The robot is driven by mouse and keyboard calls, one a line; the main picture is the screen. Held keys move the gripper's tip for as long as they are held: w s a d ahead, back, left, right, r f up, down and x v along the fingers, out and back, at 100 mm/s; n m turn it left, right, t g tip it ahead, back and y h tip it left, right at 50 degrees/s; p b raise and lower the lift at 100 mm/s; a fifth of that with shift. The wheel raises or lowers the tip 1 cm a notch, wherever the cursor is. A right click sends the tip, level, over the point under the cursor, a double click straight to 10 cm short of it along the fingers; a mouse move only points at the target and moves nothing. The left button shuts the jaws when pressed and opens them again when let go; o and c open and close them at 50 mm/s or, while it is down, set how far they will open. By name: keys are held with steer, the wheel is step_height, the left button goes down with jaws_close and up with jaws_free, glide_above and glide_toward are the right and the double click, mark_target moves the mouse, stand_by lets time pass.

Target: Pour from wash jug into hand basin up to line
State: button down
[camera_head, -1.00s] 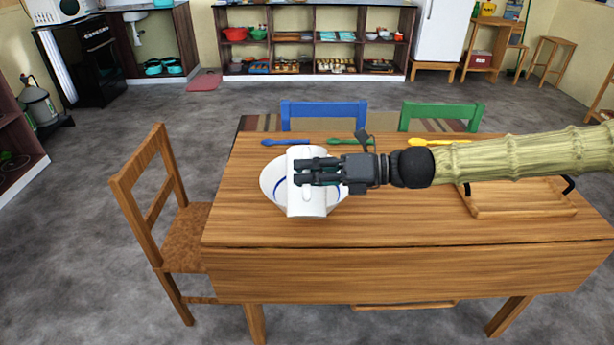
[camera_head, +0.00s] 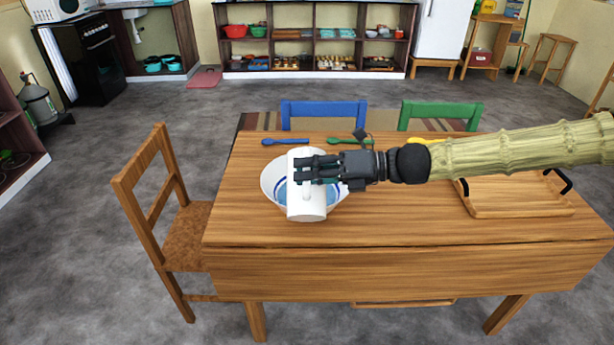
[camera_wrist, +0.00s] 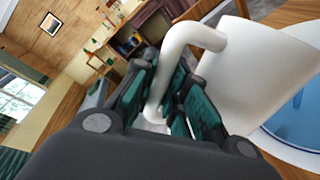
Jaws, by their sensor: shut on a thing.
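The white wash jug (camera_head: 307,211) is tilted over the hand basin, hiding the basin's middle. My gripper (camera_head: 303,170) is shut on the jug's handle, which also shows between the dark fingers in the wrist view (camera_wrist: 190,38). The white hand basin (camera_head: 269,181) stands on the table, with a blue line inside. Blue water (camera_head: 282,194) shows in the basin on the left of the jug; it also shows in the wrist view (camera_wrist: 298,122). The jug hides much of the line, so I cannot tell exactly how the water stands against it. The jug's mouth and any stream are unclear.
The wooden table (camera_head: 390,230) has clear room in front. A wooden tray (camera_head: 520,208) with dark handles lies at the right. Blue (camera_head: 285,141), green (camera_head: 345,141) and yellow (camera_head: 425,140) spoon-like utensils lie along the back edge. A wooden chair (camera_head: 155,205) stands at the left.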

steer(key=shift+w+r+m+g+p, duration=0.2)
steer(key=shift+w+m+p, duration=0.45)
steer(key=shift+w+p, duration=0.05)
steer(key=shift+w+r+m+g+p, duration=0.2)
steer(key=shift+w+m+p, duration=0.45)
steer(key=shift+w, duration=0.05)
stand_by(3.4)
